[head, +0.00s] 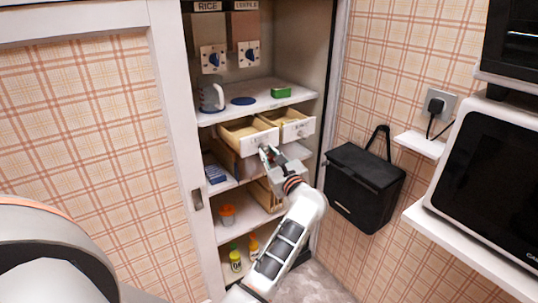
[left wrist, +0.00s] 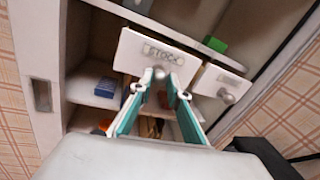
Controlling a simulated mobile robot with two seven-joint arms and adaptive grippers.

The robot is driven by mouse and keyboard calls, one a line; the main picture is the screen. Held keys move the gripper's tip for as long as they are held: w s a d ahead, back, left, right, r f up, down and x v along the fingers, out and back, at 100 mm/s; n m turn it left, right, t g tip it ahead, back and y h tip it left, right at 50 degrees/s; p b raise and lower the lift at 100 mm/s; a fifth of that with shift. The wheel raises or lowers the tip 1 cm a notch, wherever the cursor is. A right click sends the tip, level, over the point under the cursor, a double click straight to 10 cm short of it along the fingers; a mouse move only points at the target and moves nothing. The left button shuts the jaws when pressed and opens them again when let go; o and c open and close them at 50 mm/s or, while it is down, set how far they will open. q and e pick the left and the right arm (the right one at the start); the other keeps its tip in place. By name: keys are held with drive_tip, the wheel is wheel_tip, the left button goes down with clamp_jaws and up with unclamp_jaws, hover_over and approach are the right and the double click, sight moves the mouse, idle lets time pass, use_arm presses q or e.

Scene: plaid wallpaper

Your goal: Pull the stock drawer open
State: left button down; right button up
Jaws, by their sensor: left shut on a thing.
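The stock drawer (head: 240,140) is the left of two small drawers under a cupboard shelf. It stands partly out, and its wooden inside shows from above. In the left wrist view its white front (left wrist: 138,55) carries a "STOCK" label and a round knob (left wrist: 160,73). My left gripper (head: 268,154) is at the drawer front, and in the left wrist view its teal fingers (left wrist: 158,86) are shut on the knob. My right gripper is not in view.
A second drawer (head: 298,131) beside it is also partly out, with its own knob (left wrist: 227,96). A pitcher (head: 211,95) and a green box (head: 281,92) stand on the shelf above. A black wall box (head: 362,188) and a microwave (head: 490,165) are at the right.

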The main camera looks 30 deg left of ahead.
use_arm(q)
drive_tip(key=c, duration=1.9)
unclamp_jaws()
drive_tip(key=shift+s, duration=0.1)
drive_tip(key=v, duration=0.7)
drive_tip(key=shift+d, duration=0.2)
drive_tip(key=shift+s, duration=0.1)
